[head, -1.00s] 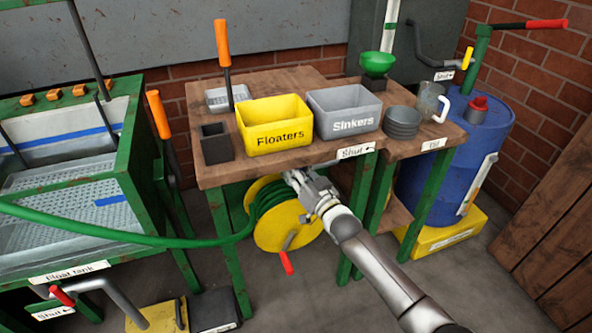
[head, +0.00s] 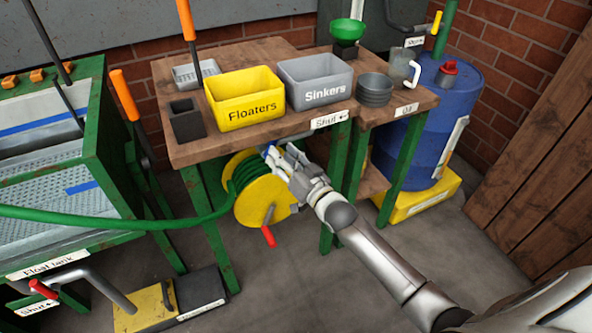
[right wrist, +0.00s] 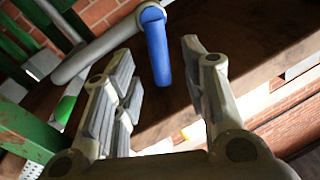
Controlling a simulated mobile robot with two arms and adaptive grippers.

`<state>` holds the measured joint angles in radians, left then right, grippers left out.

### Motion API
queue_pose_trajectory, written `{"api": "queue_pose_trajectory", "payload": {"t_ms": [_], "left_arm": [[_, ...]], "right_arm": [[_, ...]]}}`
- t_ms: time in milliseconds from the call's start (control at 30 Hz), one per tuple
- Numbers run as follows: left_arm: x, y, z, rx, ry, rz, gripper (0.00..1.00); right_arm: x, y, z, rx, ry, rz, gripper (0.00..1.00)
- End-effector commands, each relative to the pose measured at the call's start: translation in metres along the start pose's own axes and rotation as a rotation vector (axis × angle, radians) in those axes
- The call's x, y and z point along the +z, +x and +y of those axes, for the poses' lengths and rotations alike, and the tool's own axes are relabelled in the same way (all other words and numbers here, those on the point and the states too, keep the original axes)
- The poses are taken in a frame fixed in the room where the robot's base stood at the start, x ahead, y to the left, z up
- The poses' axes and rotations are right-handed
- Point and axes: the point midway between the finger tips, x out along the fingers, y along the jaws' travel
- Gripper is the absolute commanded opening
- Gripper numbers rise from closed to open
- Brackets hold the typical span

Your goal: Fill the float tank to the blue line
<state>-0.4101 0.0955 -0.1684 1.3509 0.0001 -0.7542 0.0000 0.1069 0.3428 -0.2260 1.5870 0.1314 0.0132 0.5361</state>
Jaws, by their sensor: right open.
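The green-framed float tank (head: 102,150) stands at the left in the head view, partly cut off. A blue line (head: 40,121) runs along its inner back wall, above a perforated grey floor; the water level is hard to tell. A green hose (head: 105,219) runs from the yellow reel (head: 250,208) across the tank's front. My right gripper (head: 273,156) is open at the table's front edge, by the reel. In the right wrist view a blue valve lever (right wrist: 157,50) on a grey pipe (right wrist: 95,55) shows between its spread fingers, not gripped. My left gripper is out of view.
The wooden table (head: 290,143) holds a yellow Floaters bin (head: 245,112), a grey Sinkers bin (head: 318,95) and a green funnel (head: 346,32). A blue drum (head: 425,140) stands to the right. A red-tipped drain lever (head: 85,280) sits below the tank.

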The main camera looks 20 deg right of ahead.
Motion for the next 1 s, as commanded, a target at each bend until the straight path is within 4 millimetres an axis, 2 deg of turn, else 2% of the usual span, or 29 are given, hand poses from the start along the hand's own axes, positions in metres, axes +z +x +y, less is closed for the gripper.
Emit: {"api": "queue_pose_trajectory", "payload": {"t_ms": [33,200,400,1000], "left_arm": [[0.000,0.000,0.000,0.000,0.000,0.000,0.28],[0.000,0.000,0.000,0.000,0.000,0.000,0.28],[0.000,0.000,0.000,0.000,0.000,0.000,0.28],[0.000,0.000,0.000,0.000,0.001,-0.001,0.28]], "right_arm": [[0.001,-0.010,0.001,0.001,0.000,-0.003,0.41],[0.001,-0.037,0.000,0.001,0.000,-0.003,0.41],[0.002,-0.056,0.001,0.001,0.000,-0.003,0.41],[0.001,-0.061,0.000,0.001,0.000,-0.003,0.41]]}}
